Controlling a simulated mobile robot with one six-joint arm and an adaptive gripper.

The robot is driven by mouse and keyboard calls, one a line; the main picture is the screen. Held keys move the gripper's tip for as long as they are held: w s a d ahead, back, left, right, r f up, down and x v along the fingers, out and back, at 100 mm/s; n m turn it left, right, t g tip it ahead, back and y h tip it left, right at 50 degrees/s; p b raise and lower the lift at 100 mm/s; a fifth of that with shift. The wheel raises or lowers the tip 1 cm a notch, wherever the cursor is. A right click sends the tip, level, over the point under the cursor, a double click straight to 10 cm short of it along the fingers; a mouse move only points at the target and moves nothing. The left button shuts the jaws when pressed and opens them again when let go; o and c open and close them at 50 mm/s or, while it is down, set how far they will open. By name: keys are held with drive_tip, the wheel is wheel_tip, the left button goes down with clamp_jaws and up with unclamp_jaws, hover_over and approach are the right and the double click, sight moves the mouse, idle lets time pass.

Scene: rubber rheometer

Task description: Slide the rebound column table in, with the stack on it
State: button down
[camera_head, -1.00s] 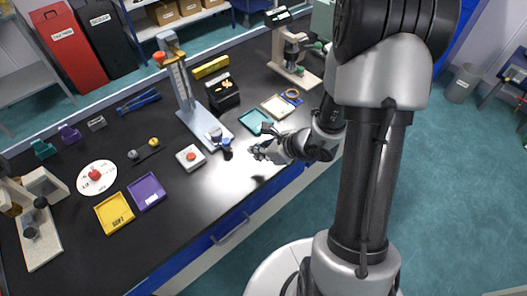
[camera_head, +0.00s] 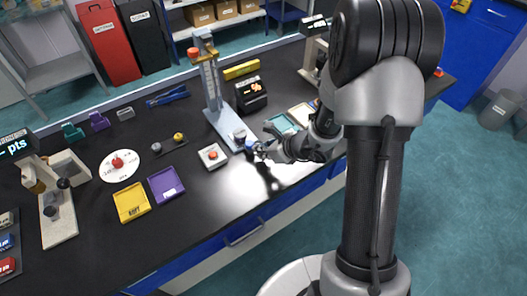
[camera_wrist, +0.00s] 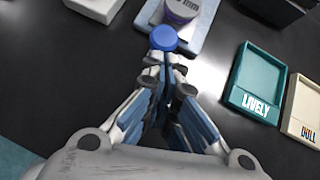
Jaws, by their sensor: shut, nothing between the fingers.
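The rebound column (camera_head: 211,85) is a tall pale stand with a scale and a red-orange knob near its top, on a light blue base (camera_head: 222,124). A grey, purple-banded stack (camera_head: 240,135) sits at the base's front end; it also shows at the top of the wrist view (camera_wrist: 182,10). A round blue knob (camera_wrist: 163,38) sticks out in front of it, toward my gripper. My gripper (camera_wrist: 165,62) is shut and empty, its fingertips right at the knob; I cannot tell whether they touch. In the head view my gripper (camera_head: 258,151) is just right of the knob.
A teal LIVELY tray (camera_wrist: 235,85) and a cream DULL tray (camera_wrist: 300,118) lie right of my gripper. A white block with a red button (camera_head: 212,156) lies left of it. Yellow (camera_head: 132,202) and purple (camera_head: 166,184) trays are farther left. The black table front is clear.

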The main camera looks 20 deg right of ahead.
sight(242, 129)
drive_tip(key=w+a, duration=0.1)
drive_tip(key=w, duration=0.2)
drive_tip(key=w+a, duration=0.1)
drive_tip(key=w, duration=0.3)
drive_tip(key=w+a+p, duration=0.1)
drive_tip(key=w, duration=0.2)
drive_tip(key=shift+w+a, duration=0.25)
drive_tip(key=shift+w+r, duration=0.1)
drive_tip(key=shift+w, duration=0.05)
